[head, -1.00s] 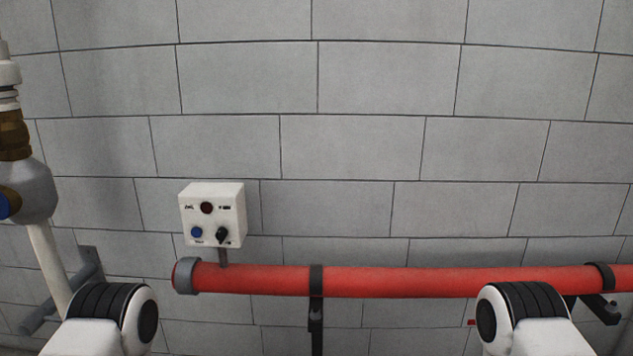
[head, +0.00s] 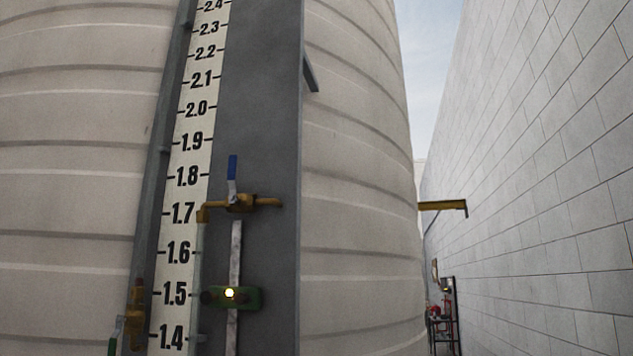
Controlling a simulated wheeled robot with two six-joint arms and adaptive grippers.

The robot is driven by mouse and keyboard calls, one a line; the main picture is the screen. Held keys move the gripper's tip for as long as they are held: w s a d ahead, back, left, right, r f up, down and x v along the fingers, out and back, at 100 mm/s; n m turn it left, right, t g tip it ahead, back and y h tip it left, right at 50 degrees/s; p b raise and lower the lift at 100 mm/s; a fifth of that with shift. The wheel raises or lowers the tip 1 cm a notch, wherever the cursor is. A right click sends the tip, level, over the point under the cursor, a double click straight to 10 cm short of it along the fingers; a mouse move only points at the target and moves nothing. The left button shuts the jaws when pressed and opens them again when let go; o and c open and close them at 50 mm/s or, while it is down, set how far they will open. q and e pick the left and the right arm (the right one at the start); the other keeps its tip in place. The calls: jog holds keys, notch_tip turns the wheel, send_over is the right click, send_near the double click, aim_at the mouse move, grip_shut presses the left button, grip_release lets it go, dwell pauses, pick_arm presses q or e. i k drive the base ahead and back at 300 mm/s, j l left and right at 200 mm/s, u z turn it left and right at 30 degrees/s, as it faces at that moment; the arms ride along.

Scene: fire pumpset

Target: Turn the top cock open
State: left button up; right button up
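A brass cock (head: 240,204) with a blue-tipped lever (head: 232,169) is on the grey gauge board (head: 262,110), near the 1.7 mark. The lever stands upright, across the level brass pipe. A second brass cock (head: 134,318) sits lower left beside the board, with a green handle (head: 112,346) partly cut off by the bottom edge. I cannot tell whether either one is the top cock, as the board runs out of view above. Neither of my grippers is in view.
A white scale strip (head: 190,150) with black numbers runs up the board on a large ribbed cream tank (head: 350,180).

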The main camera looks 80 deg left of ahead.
aim_at(232, 160)
jog(key=u, duration=3.1)
